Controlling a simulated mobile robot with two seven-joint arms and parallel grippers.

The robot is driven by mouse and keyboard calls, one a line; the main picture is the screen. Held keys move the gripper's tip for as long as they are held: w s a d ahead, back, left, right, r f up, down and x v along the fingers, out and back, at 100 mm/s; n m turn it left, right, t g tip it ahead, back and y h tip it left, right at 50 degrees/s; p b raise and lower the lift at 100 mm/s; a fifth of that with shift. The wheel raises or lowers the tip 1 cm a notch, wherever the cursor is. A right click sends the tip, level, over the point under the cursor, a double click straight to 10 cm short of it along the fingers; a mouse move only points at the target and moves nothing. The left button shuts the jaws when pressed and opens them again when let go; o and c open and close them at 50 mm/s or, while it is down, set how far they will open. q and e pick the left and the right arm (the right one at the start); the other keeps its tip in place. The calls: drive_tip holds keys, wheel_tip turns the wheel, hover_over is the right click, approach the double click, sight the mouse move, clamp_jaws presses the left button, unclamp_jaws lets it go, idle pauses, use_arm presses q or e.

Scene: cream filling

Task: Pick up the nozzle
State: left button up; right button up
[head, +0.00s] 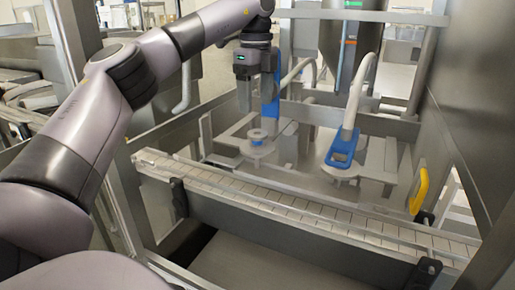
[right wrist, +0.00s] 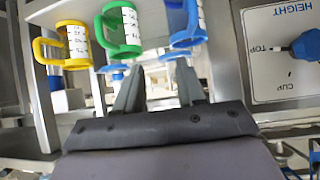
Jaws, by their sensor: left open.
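Two blue nozzle-like fittings are in the head view, and I cannot tell for sure which is the nozzle. One blue fitting (head: 340,152) is at the end of a pale hose on the right, over a round metal plate. My left gripper (head: 258,102) is open, pointing down beside the upright blue part. I cannot tell whether they touch. My right gripper (right wrist: 158,88) is open and empty in the right wrist view; it is not in the head view.
A conveyor (head: 300,213) crosses in front of the fittings. A yellow handle (head: 418,190) is at its right. A steel wall (head: 478,100) closes the right side. The right wrist view shows yellow (right wrist: 75,42), green (right wrist: 120,30) and blue (right wrist: 187,25) jugs and a knob panel (right wrist: 265,70).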

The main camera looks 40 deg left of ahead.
sight(256, 132)
use_arm(q)
wheel_tip(256, 132, down, 10)
drive_tip(key=shift+r, duration=0.25)
idle(0.3)
drive_tip(key=c, duration=1)
drive_tip(key=shift+r, duration=0.15)
